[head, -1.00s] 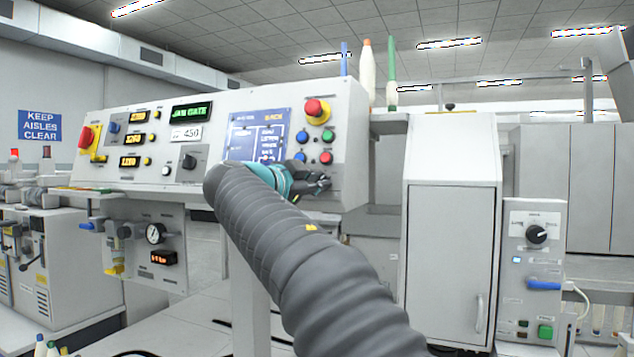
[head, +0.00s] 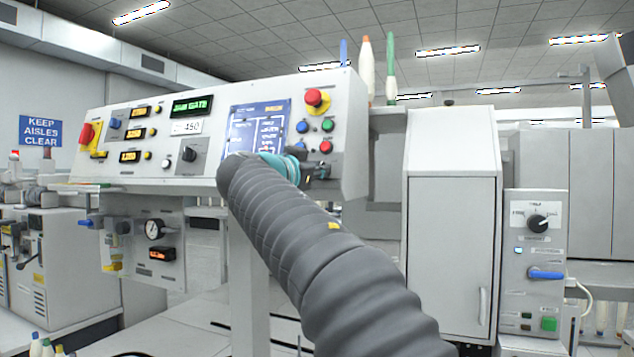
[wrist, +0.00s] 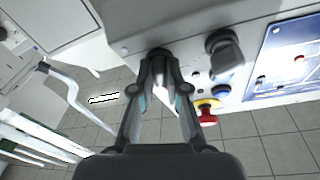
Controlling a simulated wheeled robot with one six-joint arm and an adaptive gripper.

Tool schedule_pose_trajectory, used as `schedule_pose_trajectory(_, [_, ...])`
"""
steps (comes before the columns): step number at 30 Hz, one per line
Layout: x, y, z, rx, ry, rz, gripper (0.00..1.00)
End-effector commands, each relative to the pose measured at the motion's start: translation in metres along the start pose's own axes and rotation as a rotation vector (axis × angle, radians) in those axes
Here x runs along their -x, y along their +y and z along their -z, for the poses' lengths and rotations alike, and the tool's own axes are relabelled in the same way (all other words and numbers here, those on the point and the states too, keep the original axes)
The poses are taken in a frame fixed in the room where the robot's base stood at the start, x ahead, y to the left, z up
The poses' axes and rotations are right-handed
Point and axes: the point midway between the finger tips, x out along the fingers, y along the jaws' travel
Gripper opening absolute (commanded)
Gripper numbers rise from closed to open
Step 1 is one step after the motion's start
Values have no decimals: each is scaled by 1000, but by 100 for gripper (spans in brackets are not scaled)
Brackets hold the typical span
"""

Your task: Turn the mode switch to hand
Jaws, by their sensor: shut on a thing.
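The mode switch (wrist: 157,53) appears to be the dark knob low at the edge of the sloping control panel. In the wrist view my gripper (wrist: 160,72) has its two fingers on either side of this knob and is shut on it. The fingers hide most of the knob, so its pointing direction and any label cannot be read. In the head view my gripper (head: 318,172) is at the panel's lower right, below the coloured buttons, partly behind my arm.
A second dark knob (wrist: 224,48) sits beside the gripped one, near the screen (wrist: 285,62). A red emergency button (head: 316,98) and several coloured buttons are above my gripper. Another black selector (head: 188,153) is left of the screen. A separate box with a dial (head: 537,222) stands at right.

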Motion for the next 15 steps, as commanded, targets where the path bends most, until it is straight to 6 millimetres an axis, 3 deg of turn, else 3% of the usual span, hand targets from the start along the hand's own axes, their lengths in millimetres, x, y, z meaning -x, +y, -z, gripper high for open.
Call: schedule_pose_trajectory(15, [0,3,1,461,1,163,0])
